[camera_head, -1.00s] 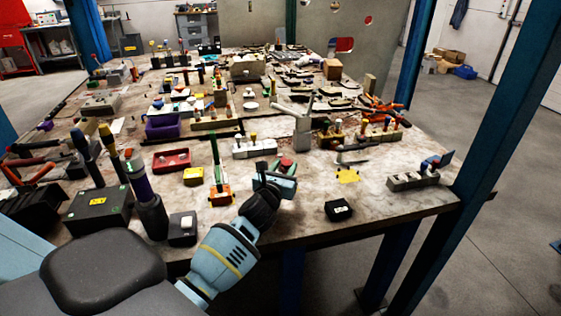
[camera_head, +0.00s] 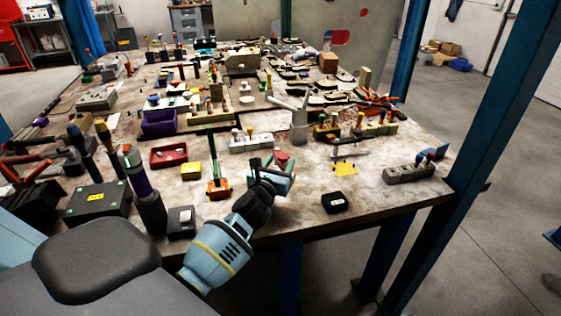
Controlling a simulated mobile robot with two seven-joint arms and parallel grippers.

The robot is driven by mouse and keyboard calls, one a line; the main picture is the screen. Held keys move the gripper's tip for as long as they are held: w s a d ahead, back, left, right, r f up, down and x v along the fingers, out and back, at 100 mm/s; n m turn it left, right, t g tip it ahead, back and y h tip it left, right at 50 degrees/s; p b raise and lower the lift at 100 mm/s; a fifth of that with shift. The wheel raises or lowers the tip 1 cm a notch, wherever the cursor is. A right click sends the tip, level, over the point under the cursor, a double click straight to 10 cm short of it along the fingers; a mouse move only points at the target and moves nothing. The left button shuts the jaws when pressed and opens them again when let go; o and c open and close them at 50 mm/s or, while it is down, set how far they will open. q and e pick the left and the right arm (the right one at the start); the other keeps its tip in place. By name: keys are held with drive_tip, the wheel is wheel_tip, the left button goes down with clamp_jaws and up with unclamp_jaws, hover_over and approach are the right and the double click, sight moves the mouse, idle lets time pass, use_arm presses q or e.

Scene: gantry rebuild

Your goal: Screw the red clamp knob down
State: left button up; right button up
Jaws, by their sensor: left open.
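A small red knob (camera_head: 282,158), which looks like the clamp knob, shows at the front part of the workbench, just beyond my left gripper. My left gripper (camera_head: 280,178) reaches in from the lower left. It is open around or just in front of the knob. The jaws and wrist hide the knob's lower part and whatever it sits on, so I cannot tell whether they touch it. My right gripper is not in view.
An orange-based tool with a green upright (camera_head: 212,160) stands close left of my gripper. A black box (camera_head: 333,202) lies to its right. A dark cylinder (camera_head: 151,210) stands near the front edge. The crowded workbench (camera_head: 300,218) has bare surface along its front right.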

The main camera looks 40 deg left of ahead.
use_arm(q)
drive_tip(key=v, duration=0.5)
drive_tip(key=shift+v, duration=0.85)
